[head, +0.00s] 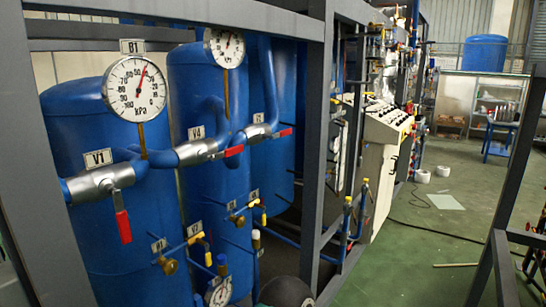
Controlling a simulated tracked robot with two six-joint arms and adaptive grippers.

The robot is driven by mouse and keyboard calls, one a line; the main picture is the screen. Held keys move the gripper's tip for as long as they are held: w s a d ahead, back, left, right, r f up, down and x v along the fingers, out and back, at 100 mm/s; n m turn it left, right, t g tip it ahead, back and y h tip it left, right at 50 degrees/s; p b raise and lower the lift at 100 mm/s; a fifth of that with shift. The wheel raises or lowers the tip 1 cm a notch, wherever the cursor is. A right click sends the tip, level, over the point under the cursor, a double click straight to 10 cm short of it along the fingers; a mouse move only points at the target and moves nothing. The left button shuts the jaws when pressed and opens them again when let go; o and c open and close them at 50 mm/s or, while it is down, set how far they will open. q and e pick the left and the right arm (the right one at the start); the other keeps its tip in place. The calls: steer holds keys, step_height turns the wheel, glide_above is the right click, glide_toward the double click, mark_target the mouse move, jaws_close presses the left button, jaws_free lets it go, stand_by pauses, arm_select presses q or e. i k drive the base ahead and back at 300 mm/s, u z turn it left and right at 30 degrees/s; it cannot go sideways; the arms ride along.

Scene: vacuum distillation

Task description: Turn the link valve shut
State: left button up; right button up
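No tag names a link valve. A silver valve body tagged V4 (197,152) sits in the blue pipe between two blue tanks, and its red handle (234,151) lies roughly along the pipe. A silver valve tagged V1 (103,182) is at the left, with its red handle (123,226) hanging down, across the pipe. A third silver valve (257,132) farther right has a red handle (285,132) roughly along its pipe. Neither of my grippers is in view.
Gauge B1 (134,88) stands above the pipe between V1 and V4, with another gauge (227,47) farther right. A grey frame post (318,150) stands right of the tanks. Small brass valves (169,265) sit lower. Green floor (415,265) is open at right.

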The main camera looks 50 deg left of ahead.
mark_target(226, 152)
steer(key=z, duration=1.25)
steer(key=i, duration=0.15)
steer(key=u, duration=2.9)
steer(key=k, duration=0.9)
steer(key=u, duration=0.25)
steer(key=i, duration=0.9)
steer(key=z, duration=0.1)
